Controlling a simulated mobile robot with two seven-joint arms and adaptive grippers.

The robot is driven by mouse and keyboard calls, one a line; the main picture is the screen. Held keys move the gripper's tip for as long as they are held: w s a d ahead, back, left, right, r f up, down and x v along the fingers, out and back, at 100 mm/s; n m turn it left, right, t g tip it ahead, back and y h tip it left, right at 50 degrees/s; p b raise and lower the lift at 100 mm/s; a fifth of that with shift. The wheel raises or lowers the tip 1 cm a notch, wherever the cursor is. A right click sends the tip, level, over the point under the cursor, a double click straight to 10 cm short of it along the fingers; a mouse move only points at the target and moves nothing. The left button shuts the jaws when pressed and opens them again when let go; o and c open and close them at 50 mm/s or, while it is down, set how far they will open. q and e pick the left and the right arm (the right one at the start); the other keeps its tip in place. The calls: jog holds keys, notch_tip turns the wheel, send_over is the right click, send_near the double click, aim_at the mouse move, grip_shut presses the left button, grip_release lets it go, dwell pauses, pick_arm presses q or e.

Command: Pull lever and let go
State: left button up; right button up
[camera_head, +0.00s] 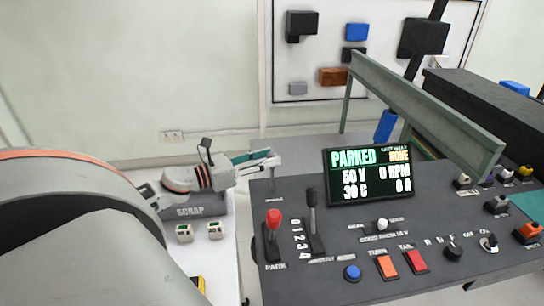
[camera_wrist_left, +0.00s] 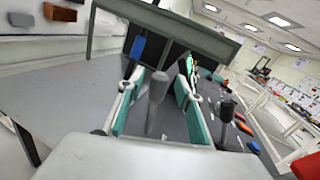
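In the left wrist view a grey lever (camera_wrist_left: 157,100) with a rounded knob stands between the teal-padded fingers of my left gripper (camera_wrist_left: 160,95). The fingers are spread, with visible gaps to the lever. In the head view my left gripper (camera_head: 262,160) is at the console's far left corner, its fingers pointing right; the lever there is hard to make out. The console (camera_head: 350,225) also carries a red-knobbed lever (camera_head: 273,219) marked PARK and a black lever (camera_head: 311,200) beside a number scale. The display (camera_head: 368,174) reads PARKED, 0 RPM. My right gripper is not in view.
Buttons and switches, including a blue button (camera_head: 352,272) and an orange switch (camera_head: 387,267), fill the console's front. A green-grey rail (camera_head: 425,110) rises behind it. A SCRAP bin (camera_head: 195,208) and two small boxed parts (camera_head: 215,231) are on the left.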

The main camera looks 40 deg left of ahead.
pick_arm(q)
jog(key=shift+x, duration=1)
